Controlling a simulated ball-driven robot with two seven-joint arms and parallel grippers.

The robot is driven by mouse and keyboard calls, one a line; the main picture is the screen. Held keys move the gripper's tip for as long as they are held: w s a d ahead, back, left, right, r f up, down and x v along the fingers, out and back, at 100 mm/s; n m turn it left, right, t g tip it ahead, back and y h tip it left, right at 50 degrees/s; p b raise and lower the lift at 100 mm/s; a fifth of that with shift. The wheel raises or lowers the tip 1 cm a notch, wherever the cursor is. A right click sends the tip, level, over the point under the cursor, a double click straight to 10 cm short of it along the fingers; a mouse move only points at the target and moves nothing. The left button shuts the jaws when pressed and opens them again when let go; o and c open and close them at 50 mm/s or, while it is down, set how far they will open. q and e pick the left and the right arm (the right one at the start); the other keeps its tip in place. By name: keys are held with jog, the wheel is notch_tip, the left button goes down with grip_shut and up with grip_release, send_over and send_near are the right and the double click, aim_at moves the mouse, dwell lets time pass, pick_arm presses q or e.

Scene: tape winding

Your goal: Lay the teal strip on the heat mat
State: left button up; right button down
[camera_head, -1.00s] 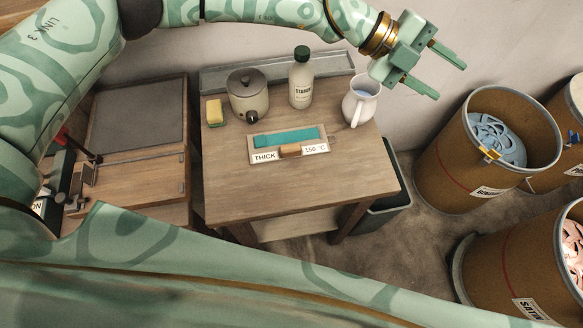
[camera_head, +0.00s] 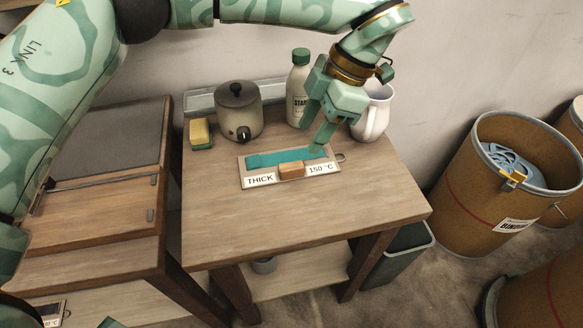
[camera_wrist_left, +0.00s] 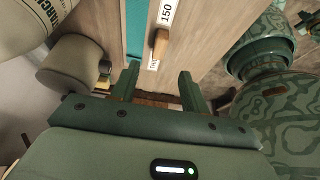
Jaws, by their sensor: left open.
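The teal strip (camera_head: 285,157) lies flat in a shallow tray (camera_head: 247,170) with "THICK" and "150 °C" labels and a wooden handle (camera_head: 291,170), on the middle table. Part of the strip shows in the wrist view (camera_wrist_left: 137,30). My left gripper (camera_head: 316,128) is open and empty, pointing down near the strip's right end; I cannot tell how high it is. In the wrist view its two fingers (camera_wrist_left: 158,85) are apart with nothing between them. A flat grey surface (camera_head: 105,130) on the left bench may be the heat mat; no label confirms it. My right gripper is not visible.
A lidded pot (camera_head: 238,115), a yellow-green sponge (camera_head: 200,133), a starch bottle (camera_head: 298,90) and a white jug (camera_head: 372,118) stand along the table's back. The table front (camera_head: 300,215) is clear. Brown drums (camera_head: 500,180) stand at right.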

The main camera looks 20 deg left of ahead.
aim_at(294, 165)
pick_arm(q)
jog(key=b+x, duration=0.1)
jog(key=x, duration=0.3)
jog(key=shift+d, duration=0.1)
jog(key=b+x, duration=0.2)
jog(key=x, duration=0.1)
jog(key=b+x, duration=0.1)
jog(key=x, duration=0.1)
jog(key=shift+w+f, duration=0.3)
jog(key=shift+f, duration=0.05)
jog(key=shift+s+r, duration=0.15)
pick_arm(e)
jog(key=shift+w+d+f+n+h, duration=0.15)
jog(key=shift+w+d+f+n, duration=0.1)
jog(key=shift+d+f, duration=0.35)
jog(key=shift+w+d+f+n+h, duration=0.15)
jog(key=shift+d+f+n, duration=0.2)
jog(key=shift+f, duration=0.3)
pick_arm(q)
jog(key=shift+c, duration=0.3)
grip_shut()
